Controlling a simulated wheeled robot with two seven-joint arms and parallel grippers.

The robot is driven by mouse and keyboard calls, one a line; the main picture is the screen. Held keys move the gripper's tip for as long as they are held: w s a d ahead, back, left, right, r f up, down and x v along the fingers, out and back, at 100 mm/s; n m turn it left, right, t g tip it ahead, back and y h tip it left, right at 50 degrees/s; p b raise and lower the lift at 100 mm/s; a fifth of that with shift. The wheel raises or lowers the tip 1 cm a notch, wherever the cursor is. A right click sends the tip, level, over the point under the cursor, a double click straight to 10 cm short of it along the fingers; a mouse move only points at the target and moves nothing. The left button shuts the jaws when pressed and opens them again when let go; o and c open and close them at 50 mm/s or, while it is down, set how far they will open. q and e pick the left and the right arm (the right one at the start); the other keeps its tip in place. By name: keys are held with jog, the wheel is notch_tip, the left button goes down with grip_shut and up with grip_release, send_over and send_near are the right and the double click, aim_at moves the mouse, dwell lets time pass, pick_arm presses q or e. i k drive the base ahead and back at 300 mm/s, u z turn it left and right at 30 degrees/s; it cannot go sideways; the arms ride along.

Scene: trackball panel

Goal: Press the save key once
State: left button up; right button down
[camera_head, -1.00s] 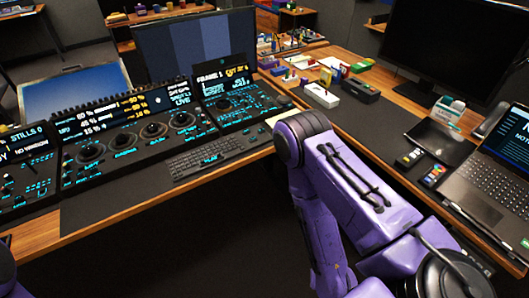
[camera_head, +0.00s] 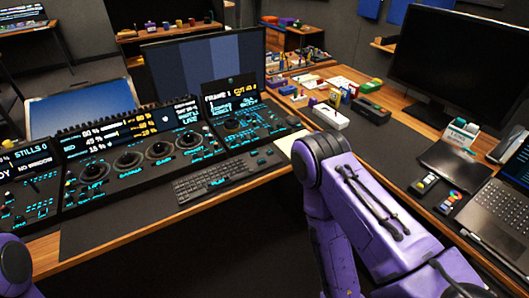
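The trackball panel stands on the desk at the left. Its middle section (camera_head: 140,155) has a lit display on top and several black trackballs with rings and glowing cyan labels. Its right section (camera_head: 245,120) has a smaller display and many small cyan-lit keys. The left section (camera_head: 25,190) is cut by the picture edge. I cannot make out which key is the save key; the labels are too small. My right arm comes up at the lower right, right of the panel and apart from it. Only a piece of my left arm shows at the lower left. Neither gripper is in view.
A black keyboard (camera_head: 222,175) lies in front of the panel. A monitor (camera_head: 205,68) stands behind it. To the right are a white box (camera_head: 328,116), a black box (camera_head: 371,110), a large dark monitor (camera_head: 450,60) and a laptop (camera_head: 495,200). The dark mat's front left is clear.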

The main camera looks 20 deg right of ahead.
aim_at(262, 161)
jog(key=z, duration=0.3)
jog(key=i, duration=1)
jog(key=z, duration=0.2)
